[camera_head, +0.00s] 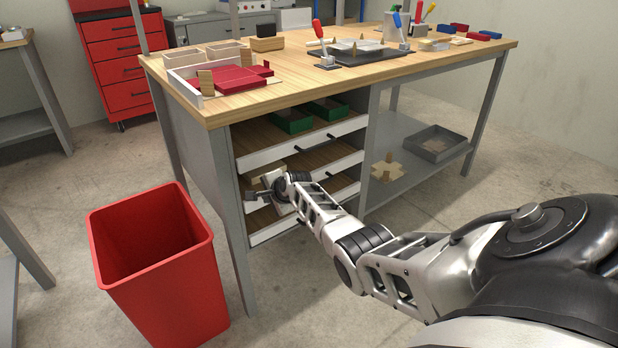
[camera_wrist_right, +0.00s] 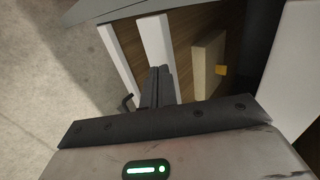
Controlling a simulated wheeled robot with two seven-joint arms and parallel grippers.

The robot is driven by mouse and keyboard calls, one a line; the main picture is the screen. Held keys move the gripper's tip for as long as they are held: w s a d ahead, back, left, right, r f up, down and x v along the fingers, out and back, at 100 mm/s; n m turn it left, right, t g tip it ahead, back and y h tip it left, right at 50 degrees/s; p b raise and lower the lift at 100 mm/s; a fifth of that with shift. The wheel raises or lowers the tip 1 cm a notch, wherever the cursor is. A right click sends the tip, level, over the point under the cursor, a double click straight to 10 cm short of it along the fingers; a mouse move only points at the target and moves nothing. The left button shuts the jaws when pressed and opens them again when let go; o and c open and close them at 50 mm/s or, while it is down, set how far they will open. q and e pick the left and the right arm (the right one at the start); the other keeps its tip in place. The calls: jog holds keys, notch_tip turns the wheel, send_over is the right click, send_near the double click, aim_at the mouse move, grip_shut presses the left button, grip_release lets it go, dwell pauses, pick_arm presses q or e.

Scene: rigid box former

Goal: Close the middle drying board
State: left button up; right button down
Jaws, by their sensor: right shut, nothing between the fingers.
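The middle drying board (camera_head: 337,167) is a wooden shelf with a white front and a dark handle, in the bench's left bay. How far it stands out I cannot tell; my arm hides part of it. The top board (camera_head: 300,151) is above it and the bottom board (camera_head: 272,232) below. My right gripper (camera_head: 253,195) is at the left part of the middle board's front. In the right wrist view its fingers (camera_wrist_right: 158,88) are shut and empty, close to the white fronts. Whether they touch one is unclear. My left gripper is out of view.
Green trays (camera_head: 293,121) lie on the top board. A red bin (camera_head: 155,262) stands on the floor left of the bench. The bench's right bay has a grey shelf with a dark tray (camera_head: 437,143). Tools and boxes cover the worktop (camera_head: 290,88). Floor before the bay is clear.

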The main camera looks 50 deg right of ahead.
pick_arm(q)
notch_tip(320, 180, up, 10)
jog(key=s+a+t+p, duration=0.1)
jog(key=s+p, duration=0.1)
jog(key=p, duration=0.6)
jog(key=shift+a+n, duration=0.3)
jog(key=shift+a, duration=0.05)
pick_arm(e)
jog(key=s+f+v, duration=0.1)
jog(key=v, duration=1.1)
jog(key=shift+s+f, duration=0.25)
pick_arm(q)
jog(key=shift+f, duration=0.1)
pick_arm(e)
jog(key=shift+a, duration=0.15)
